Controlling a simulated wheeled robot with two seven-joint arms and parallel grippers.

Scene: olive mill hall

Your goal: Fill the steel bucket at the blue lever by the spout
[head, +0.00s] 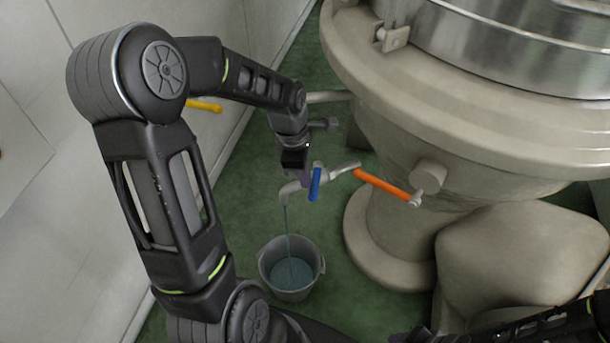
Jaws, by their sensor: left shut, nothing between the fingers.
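The steel bucket (291,268) stands upright on the green floor, below the spout (289,191). A thin stream of liquid (288,236) runs from the spout into it, and liquid covers its inside bottom. The blue lever (315,183) hangs down beside the spout. My left gripper (305,177) is shut and empty, right at the blue lever's upper left; its fingertips are partly hidden by the lever and pipe, and I cannot tell whether they touch. Part of my right arm shows at the lower right edge, but its gripper is not visible.
A yellow lever (205,105) shows behind my left arm. The large pale machine (430,110) fills the right side, and a white wall (40,190) stands at left. Green floor is open around the bucket.

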